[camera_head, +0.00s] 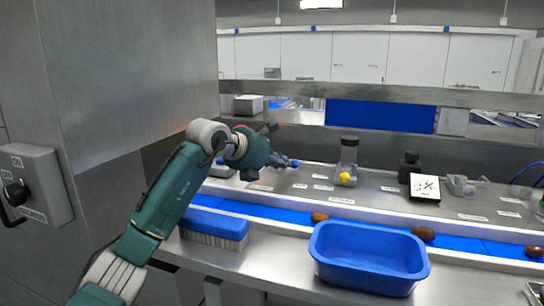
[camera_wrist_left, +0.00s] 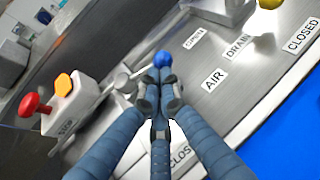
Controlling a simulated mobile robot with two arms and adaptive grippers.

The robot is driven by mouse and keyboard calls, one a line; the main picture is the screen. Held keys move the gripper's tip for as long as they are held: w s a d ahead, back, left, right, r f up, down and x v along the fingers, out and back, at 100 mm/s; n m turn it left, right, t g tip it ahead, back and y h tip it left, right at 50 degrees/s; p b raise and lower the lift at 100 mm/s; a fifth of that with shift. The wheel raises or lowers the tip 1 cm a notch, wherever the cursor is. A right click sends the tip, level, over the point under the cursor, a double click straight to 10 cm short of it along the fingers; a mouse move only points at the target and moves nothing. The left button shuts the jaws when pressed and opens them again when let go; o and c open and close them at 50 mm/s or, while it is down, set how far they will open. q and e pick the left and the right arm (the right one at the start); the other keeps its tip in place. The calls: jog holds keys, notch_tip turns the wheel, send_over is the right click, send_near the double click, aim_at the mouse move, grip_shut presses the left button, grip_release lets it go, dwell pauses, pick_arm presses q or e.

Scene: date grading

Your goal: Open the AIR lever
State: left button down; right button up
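The AIR lever shows as a blue ball knob (camera_wrist_left: 162,59) in the left wrist view, close to the AIR label (camera_wrist_left: 213,80). In the head view the knob (camera_head: 294,163) sticks out just right of my left gripper (camera_head: 280,160). In the left wrist view the fingers of my left gripper (camera_wrist_left: 158,80) are drawn together directly below the knob and appear closed around the lever's stem. The fingers hide most of the stem. Another label reading CLOSED is partly covered by the fingers. My right gripper is in neither view.
A button box (camera_wrist_left: 72,105) with red and orange buttons stands left of the fingers. A flask (camera_head: 347,165) stands on the steel shelf. A blue brush (camera_head: 213,224), a blue tub (camera_head: 365,285) and a blue belt with several dates lie in front.

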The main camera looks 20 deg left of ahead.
aim_at(294, 161)
pick_arm(q)
jog(key=shift+w+d+f, duration=0.1)
jog(key=shift+w, duration=0.3)
jog(key=shift+w+d, duration=0.95)
jog(key=shift+w, duration=0.25)
jog(key=shift+a, duration=0.1)
